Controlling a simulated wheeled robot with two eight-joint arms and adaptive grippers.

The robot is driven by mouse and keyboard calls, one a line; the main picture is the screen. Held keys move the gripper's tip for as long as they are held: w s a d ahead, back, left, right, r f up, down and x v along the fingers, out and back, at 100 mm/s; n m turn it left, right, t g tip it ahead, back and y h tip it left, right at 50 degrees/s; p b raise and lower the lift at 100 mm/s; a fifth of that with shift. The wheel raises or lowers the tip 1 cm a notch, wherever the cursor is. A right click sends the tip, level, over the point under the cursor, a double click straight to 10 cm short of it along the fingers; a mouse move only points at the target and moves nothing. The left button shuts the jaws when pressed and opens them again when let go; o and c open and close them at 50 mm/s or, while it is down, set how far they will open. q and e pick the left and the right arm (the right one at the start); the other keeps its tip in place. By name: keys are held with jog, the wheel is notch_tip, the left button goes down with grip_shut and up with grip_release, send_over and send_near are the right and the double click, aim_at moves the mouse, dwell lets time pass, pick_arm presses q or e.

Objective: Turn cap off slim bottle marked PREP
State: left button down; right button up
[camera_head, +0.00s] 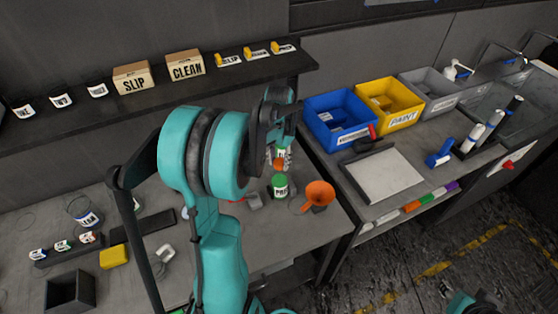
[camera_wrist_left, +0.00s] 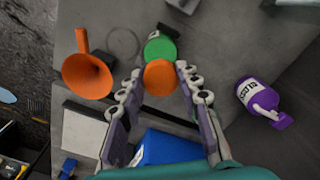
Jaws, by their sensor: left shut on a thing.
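A green-topped container (camera_head: 280,187) with a white label reading about "PRE" stands on the bench. Its round green top (camera_wrist_left: 160,48) shows in the left wrist view. My left gripper (camera_head: 280,154) is just behind and above it in the head view. In the left wrist view, the fingers of my left gripper (camera_wrist_left: 159,78) sit on both sides of a round orange cap (camera_wrist_left: 159,77) and are shut on it. The cap overlaps the green top in that view. The body below the cap is hidden. My right gripper is out of view.
An orange funnel (camera_head: 318,194) stands close on the right of the green-topped container. A purple bottle (camera_wrist_left: 260,97) is on the other side in the left wrist view. Blue (camera_head: 338,119), yellow (camera_head: 390,103) and grey (camera_head: 430,90) bins stand on the right-hand bench. A shelf (camera_head: 200,93) runs behind.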

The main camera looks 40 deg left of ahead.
pick_arm(q)
jog(key=n, duration=1)
jog(key=shift+b, duration=0.3)
jog(key=c, duration=1.1)
grip_release()
jog(key=shift+o, duration=0.2)
jog(key=shift+a, duration=0.15)
